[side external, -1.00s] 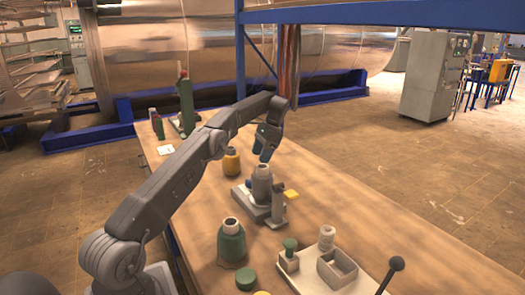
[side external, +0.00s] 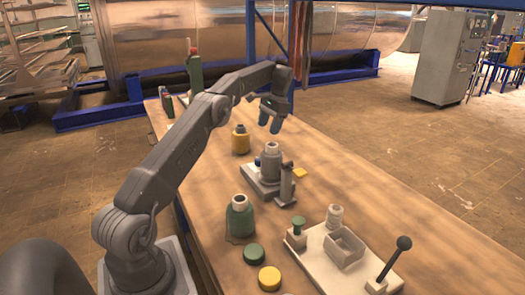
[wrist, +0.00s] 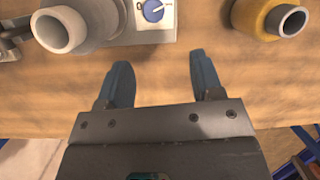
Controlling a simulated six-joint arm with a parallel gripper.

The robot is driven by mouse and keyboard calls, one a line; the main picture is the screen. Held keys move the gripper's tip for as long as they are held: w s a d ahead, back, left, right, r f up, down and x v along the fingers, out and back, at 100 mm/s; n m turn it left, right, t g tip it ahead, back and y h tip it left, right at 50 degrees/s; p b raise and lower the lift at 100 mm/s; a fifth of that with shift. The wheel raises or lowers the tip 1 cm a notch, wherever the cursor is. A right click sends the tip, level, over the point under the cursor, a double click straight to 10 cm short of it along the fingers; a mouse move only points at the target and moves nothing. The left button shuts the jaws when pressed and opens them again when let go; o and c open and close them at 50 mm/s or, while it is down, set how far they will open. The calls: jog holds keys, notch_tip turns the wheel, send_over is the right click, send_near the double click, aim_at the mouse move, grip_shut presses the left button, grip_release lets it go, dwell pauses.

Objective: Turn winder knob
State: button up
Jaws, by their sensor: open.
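The winder is a grey unit on a pale base (side external: 265,185), with an upright grey cylinder (side external: 272,165), standing mid-table. Its small blue knob (wrist: 153,10) sits on a white marked dial at the top of the wrist view. In the side view a blue spot at the base's far left edge looks like this knob (side external: 257,161). My gripper (side external: 270,126) hangs above the table behind the winder, fingers pointing down. In the wrist view my gripper (wrist: 160,65) is open and empty, its blue fingertips apart from the knob. The cylinder's open top (wrist: 60,30) shows left of the knob.
A yellow bottle (side external: 240,141) stands left of the winder; it is at upper right in the wrist view (wrist: 284,20). A green bottle (side external: 239,215), loose green (side external: 254,253) and yellow (side external: 269,278) caps, and a white lever tray (side external: 318,262) stand nearer. The table's right side is mostly clear.

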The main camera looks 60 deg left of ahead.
aim_at(259, 158)
jog(key=s+r+n+t, duration=0.2)
jog(key=s+n+t, duration=0.15)
jog(key=n, duration=0.55)
jog(key=f, duration=1.4)
jog(key=shift+s+d, duration=0.15)
jog(key=shift+s, duration=0.25)
jog(key=shift+c, duration=0.3)
jog(key=c, duration=0.9)
jog(key=shift+o, duration=0.2)
jog(key=shift+m, duration=0.9)
jog(key=o, duration=0.9)
